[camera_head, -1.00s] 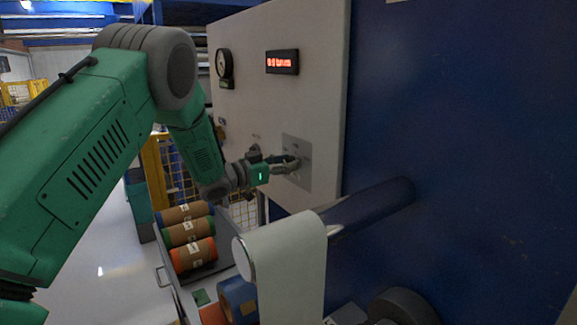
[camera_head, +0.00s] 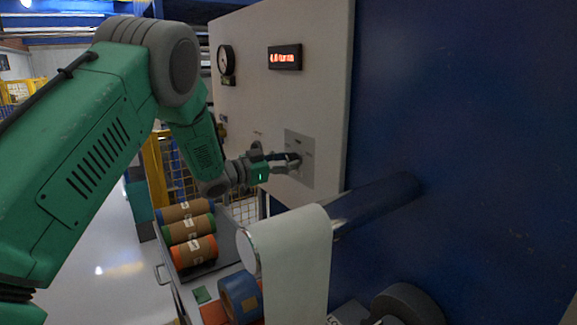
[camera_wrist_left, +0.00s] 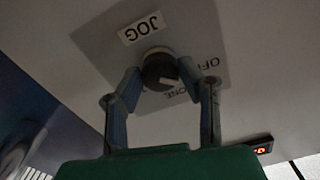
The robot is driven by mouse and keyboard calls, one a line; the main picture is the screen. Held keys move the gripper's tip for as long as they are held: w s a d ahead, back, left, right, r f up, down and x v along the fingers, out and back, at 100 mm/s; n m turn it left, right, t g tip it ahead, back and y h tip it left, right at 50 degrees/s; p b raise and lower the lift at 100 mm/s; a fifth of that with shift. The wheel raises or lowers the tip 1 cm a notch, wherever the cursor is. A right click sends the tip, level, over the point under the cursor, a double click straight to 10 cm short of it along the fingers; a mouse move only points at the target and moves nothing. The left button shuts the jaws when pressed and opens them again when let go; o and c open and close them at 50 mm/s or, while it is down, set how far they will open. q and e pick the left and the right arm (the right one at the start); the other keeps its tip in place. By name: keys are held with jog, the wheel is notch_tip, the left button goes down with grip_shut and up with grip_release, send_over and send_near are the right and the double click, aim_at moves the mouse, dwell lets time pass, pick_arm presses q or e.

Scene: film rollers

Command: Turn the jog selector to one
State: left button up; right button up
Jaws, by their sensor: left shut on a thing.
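The jog selector is a dark round knob (camera_wrist_left: 160,70) on a grey plate (camera_wrist_left: 90,45) in the left wrist view, with an upside-down JOG label (camera_wrist_left: 142,28) beside it. OFF shows to the right of the knob and ONE below it, also upside down. A pale mark on the knob points toward the lower right, close to ONE. My left gripper (camera_wrist_left: 160,82) is shut on the knob, one finger on each side. In the head view the left gripper (camera_head: 294,161) is at the selector plate (camera_head: 304,176) and hides most of the knob. My right gripper is out of view.
The pale panel (camera_head: 240,110) carries a gauge (camera_head: 226,60) and a red-lit display (camera_head: 285,57) with blurred text. A roller with white film (camera_head: 290,265) juts out below. A cart (camera_head: 172,290) holds several brown rolls (camera_head: 188,230).

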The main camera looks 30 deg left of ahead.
pick_arm(q)
jog(key=shift+s+f+m+b, duration=0.1)
jog(key=shift+f+m+b, duration=0.1)
jog(key=shift+m+b, duration=2.2)
jog(key=shift+f+m+b, duration=0.15)
jog(key=shift+m+b, duration=1.9)
jog(key=shift+m, duration=0.65)
jog(key=o, duration=1.1)
jog(key=shift+r, duration=0.1)
jog(key=shift+a, duration=0.1)
jog(key=shift+s+r, duration=0.1)
